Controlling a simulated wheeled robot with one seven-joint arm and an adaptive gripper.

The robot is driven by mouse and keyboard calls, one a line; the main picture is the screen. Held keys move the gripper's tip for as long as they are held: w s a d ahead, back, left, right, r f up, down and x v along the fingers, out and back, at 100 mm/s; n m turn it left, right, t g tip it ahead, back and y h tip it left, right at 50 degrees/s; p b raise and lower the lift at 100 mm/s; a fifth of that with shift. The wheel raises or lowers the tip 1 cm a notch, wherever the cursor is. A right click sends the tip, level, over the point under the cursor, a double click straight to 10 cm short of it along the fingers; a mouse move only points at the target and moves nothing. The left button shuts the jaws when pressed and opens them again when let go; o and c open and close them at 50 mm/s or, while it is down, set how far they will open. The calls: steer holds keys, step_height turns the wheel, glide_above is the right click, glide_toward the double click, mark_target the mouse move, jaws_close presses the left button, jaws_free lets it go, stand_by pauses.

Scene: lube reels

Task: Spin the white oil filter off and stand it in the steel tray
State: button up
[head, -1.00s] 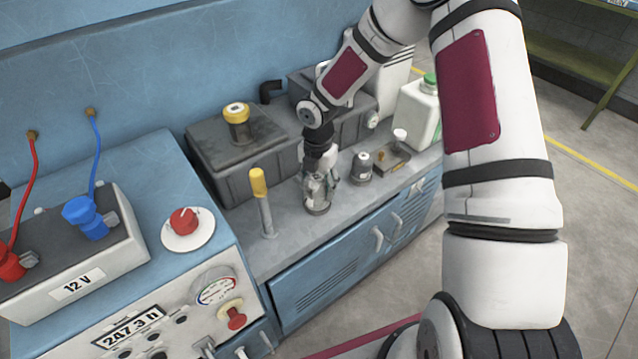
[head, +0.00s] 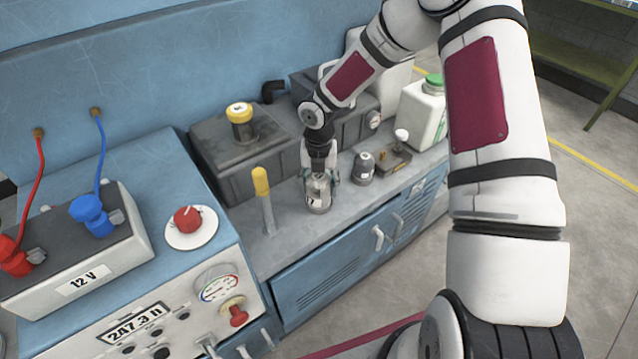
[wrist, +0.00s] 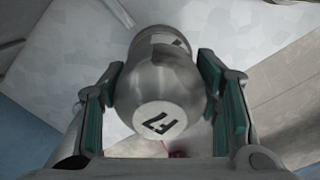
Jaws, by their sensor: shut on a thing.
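A grey capped cylinder (head: 363,169) stands close right of my gripper. A yellow-handled lever (head: 264,200) rises to the left. A dark tank (head: 225,160) with a yellow cap stands behind, and a white jug (head: 420,115) at the right.

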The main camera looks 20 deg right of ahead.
steer(key=shift+s+f, duration=0.2)
steer(key=shift+f, duration=0.05)
steer(key=n, duration=0.5)
steer(key=shift+a, duration=0.1)
steer(key=o, duration=1.5)
steer(key=shift+w+f, duration=0.1)
steer(key=shift+w+r, duration=0.1)
steer(key=shift+r, duration=0.15)
